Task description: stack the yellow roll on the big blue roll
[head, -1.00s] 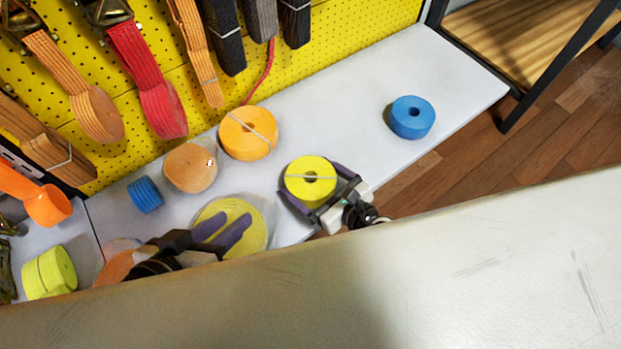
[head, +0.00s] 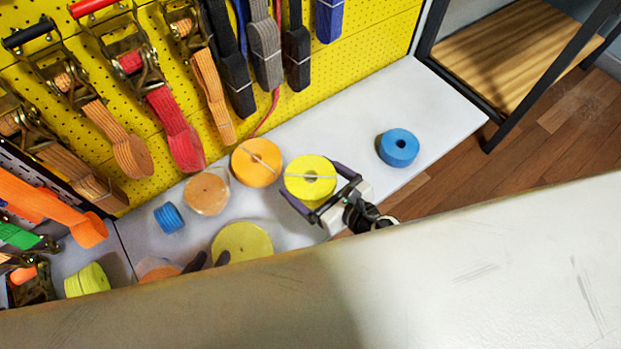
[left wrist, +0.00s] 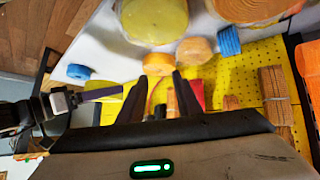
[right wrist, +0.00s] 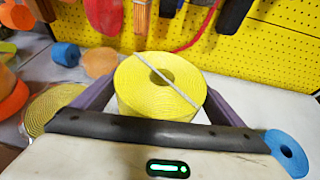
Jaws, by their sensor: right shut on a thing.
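The yellow roll (head: 310,176) is between the fingers of my right gripper (head: 312,195), which is shut on it. In the right wrist view the yellow roll (right wrist: 160,85) is upright, its hole facing up, a pale band across its top; it seems raised off the shelf. The big blue roll (head: 398,148) lies flat near the shelf's right end, clear of the gripper. It also shows at the lower right of the right wrist view (right wrist: 287,152). My left gripper (head: 208,262) is open and empty, mostly hidden behind the pale surface in front; its fingers show apart in the left wrist view (left wrist: 157,82).
An orange roll (head: 256,162), a tan roll (head: 206,194), a small blue roll (head: 169,218) and a wide pale-yellow roll (head: 242,242) stand left of the right gripper. Straps hang on the yellow pegboard (head: 350,60) behind. The shelf around the big blue roll is clear.

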